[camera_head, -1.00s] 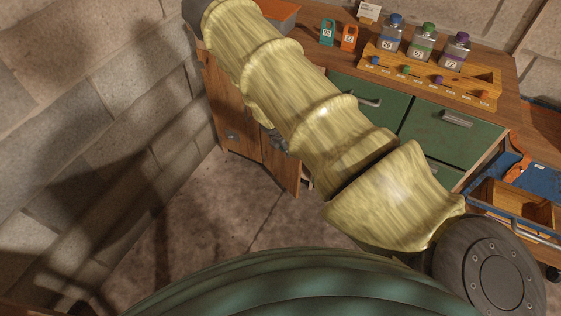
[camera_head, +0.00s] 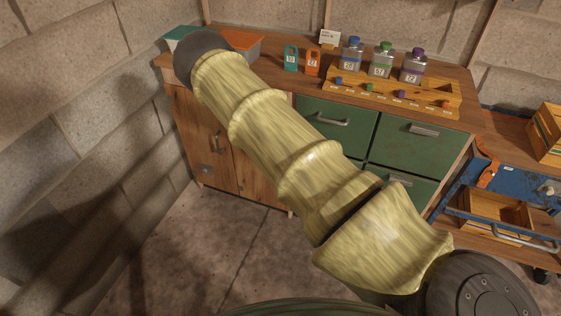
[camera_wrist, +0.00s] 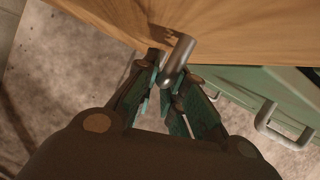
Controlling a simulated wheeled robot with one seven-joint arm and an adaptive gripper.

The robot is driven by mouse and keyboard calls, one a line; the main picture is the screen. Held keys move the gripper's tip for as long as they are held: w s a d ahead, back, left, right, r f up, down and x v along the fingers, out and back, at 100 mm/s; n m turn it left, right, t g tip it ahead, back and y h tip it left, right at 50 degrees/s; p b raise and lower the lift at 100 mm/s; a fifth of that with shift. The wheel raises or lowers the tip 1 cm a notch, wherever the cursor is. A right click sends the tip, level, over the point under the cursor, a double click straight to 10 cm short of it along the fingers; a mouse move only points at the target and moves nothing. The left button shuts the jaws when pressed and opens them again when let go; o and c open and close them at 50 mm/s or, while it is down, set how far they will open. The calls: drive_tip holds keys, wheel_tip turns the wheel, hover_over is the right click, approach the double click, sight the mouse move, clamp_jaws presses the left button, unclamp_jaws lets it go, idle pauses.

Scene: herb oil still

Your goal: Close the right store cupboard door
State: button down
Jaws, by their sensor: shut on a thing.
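The wooden right store cupboard door (camera_head: 262,178) is partly hidden behind my arm in the head view. It looks flush or nearly flush with the cupboard front; a small gap cannot be ruled out. Its wooden face (camera_wrist: 235,25) fills the top of the wrist view, with a metal bar handle (camera_wrist: 179,60) sticking out from it. My gripper (camera_wrist: 168,85) has its fingers around this handle and is shut on it. The gripper is hidden behind my arm in the head view. The left cupboard door (camera_head: 197,130) looks shut.
Green drawers (camera_head: 335,122) with bar handles stand right of the cupboard. A bottle rack (camera_head: 393,92) and tags lie on the worktop. A blue cart (camera_head: 510,190) stands at the right. A block wall (camera_head: 70,150) rises at the left. The floor in front is clear.

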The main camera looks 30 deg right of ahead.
drive_tip(key=shift+w+d+r, duration=0.1)
drive_tip(key=shift+d+r, duration=0.1)
drive_tip(key=shift+d, duration=0.25)
drive_tip(key=c, duration=1.5)
unclamp_jaws()
drive_tip(key=shift+w+f, duration=0.1)
drive_tip(key=shift+a, duration=0.15)
drive_tip(key=v, duration=1.2)
drive_tip(key=shift+f, duration=0.1)
